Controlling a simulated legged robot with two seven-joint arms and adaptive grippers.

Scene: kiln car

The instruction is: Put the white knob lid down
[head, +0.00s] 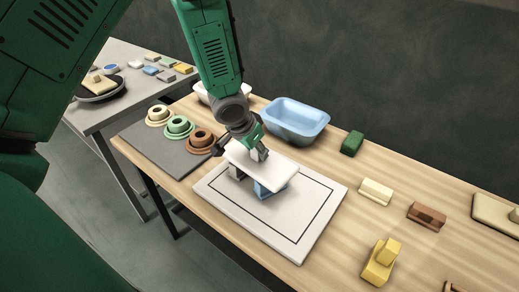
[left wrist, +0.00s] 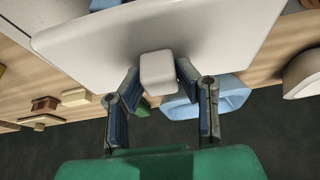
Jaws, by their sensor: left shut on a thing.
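The white knob lid (head: 270,168) is a pale flat slab over the white board (head: 217,197) with a black outline. My left gripper (head: 259,153) is shut on its knob from above. In the left wrist view the knob (left wrist: 158,72) sits between the two fingers (left wrist: 158,84), with the lid's broad face (left wrist: 215,32) beyond. A blue piece (head: 270,190) and a dark grey piece (head: 237,173) show under the lid, partly hidden. I cannot tell whether the lid touches them. My right gripper is not in view.
A light blue tub (head: 295,130) and a white tub (head: 204,97) stand behind. Cream, green and brown flanged rings stand on a grey mat (head: 148,140) at left. Green (head: 352,143), cream (head: 376,191), brown (head: 427,215) and yellow (head: 380,265) pieces lie right. The board's front part is clear.

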